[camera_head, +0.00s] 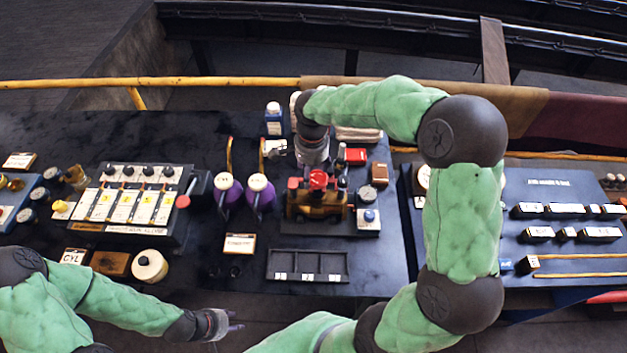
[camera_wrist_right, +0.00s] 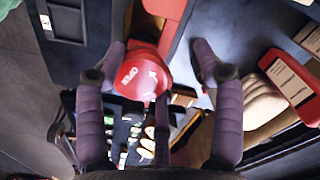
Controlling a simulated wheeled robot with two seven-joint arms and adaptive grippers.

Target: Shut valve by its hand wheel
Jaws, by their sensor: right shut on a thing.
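A red hand wheel (camera_head: 318,180) sits on top of a brown-bronze valve body (camera_head: 318,205) on a dark base plate. My right gripper (camera_head: 314,160) reaches down over it from behind. In the right wrist view the red wheel, with white lettering (camera_wrist_right: 140,78), lies between the purple fingers of my right gripper (camera_wrist_right: 160,65). The left finger touches its edge; the right finger's contact is not clear. The gripper is shut on the wheel. My left gripper (camera_head: 226,323) hangs empty at the table's front edge, far from the valve; its finger opening is too small to tell.
Two purple-bodied parts with white tops (camera_head: 257,183) stand left of the valve. A round gauge (camera_head: 367,194) stands to its right, and an empty dark tray (camera_head: 307,262) lies in front. A panel of switches (camera_head: 135,205) is further left. The dark tabletop around the label card (camera_head: 239,244) is mostly clear.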

